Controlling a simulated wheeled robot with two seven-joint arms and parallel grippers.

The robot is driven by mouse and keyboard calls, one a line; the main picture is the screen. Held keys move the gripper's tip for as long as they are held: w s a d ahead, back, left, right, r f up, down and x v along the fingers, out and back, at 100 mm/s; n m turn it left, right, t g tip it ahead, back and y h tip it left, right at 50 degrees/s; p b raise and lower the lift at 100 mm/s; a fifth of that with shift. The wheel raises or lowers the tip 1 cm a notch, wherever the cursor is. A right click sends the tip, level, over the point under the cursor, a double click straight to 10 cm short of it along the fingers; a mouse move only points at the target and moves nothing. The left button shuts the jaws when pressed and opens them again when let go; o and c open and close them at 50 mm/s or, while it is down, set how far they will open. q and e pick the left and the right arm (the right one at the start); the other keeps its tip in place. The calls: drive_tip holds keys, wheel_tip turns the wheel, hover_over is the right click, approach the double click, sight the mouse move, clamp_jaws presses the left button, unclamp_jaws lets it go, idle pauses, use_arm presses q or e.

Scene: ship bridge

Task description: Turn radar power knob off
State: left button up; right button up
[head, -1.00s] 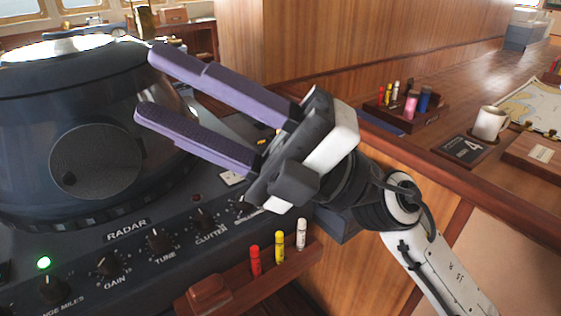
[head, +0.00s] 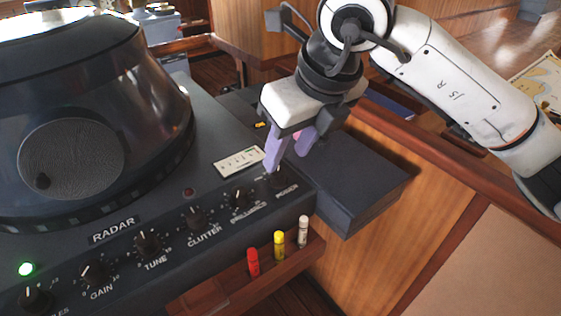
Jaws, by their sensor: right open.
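The radar console (head: 225,205) fills the left of the head view, with a row of black knobs along its front panel. The power knob (head: 277,178) is at the right end of the row, above the label POWER, and is partly hidden by a finger. My right gripper (head: 287,158) points down at that end of the panel, fingers parted and open. One purple finger is just above and left of the knob; the other is behind it to the right. I cannot tell whether they touch the knob. A green lamp (head: 26,269) is lit at the left. My left gripper is not in view.
A wooden rack (head: 235,283) with red, yellow and white markers (head: 279,245) sits in front of the panel. A dark box (head: 350,190) adjoins the console's right side. The brilliance knob (head: 239,197) is close left of the gripper.

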sight(279, 171)
drive_tip(key=x, duration=0.6)
drive_tip(key=shift+p, duration=0.35)
drive_tip(key=shift+r, duration=0.1)
